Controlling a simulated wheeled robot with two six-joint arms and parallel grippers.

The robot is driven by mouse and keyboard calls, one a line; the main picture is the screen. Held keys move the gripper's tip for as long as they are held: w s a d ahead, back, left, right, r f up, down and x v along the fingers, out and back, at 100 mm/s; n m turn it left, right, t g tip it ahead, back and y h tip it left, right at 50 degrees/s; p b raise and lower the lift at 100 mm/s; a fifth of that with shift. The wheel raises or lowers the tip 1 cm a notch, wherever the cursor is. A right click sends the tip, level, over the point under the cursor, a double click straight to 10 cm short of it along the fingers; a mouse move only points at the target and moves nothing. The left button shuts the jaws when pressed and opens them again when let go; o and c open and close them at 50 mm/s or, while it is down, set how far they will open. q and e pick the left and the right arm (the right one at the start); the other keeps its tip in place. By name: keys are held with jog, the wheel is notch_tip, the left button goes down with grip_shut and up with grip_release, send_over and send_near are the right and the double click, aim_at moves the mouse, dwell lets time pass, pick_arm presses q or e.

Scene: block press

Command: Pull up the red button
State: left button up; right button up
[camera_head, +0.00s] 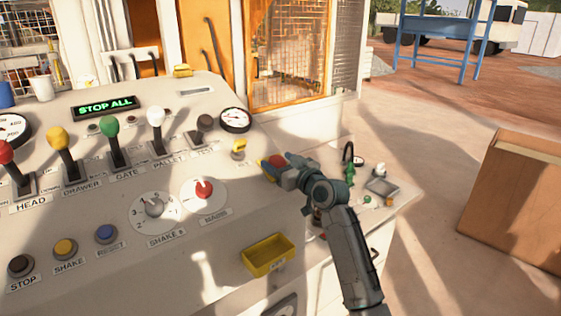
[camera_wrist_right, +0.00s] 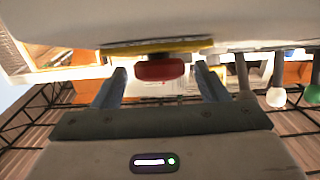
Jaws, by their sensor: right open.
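The red button (camera_head: 278,161) sits on a yellow base (camera_head: 267,169) near the right end of the sloped control panel (camera_head: 120,190). My right gripper (camera_head: 273,169) is at the button, with its arm reaching in from the lower right. In the right wrist view, the red button (camera_wrist_right: 160,69) lies between the two open fingers (camera_wrist_right: 161,88), under a yellow plate (camera_wrist_right: 160,47). There is a gap on each side, and the fingers do not appear to touch it. The gripper partly hides the button in the head view. My left gripper is not in view.
Several levers stand on the panel, the white lever (camera_head: 155,118) among them. A red-knobbed dial (camera_head: 203,189), a gauge (camera_head: 235,119) and a yellow tray (camera_head: 267,254) are near the gripper. A side shelf (camera_head: 398,200) holds small items. Open floor lies to the right.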

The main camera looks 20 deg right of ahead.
jog(key=shift+c, duration=0.5)
jog(key=c, duration=1.3)
jog(key=shift+s+d+r, duration=0.1)
jog(key=shift+s+r, duration=0.15)
jog(key=shift+r, duration=0.5)
jog(key=o, duration=1.4)
jog(key=shift+s, duration=0.1)
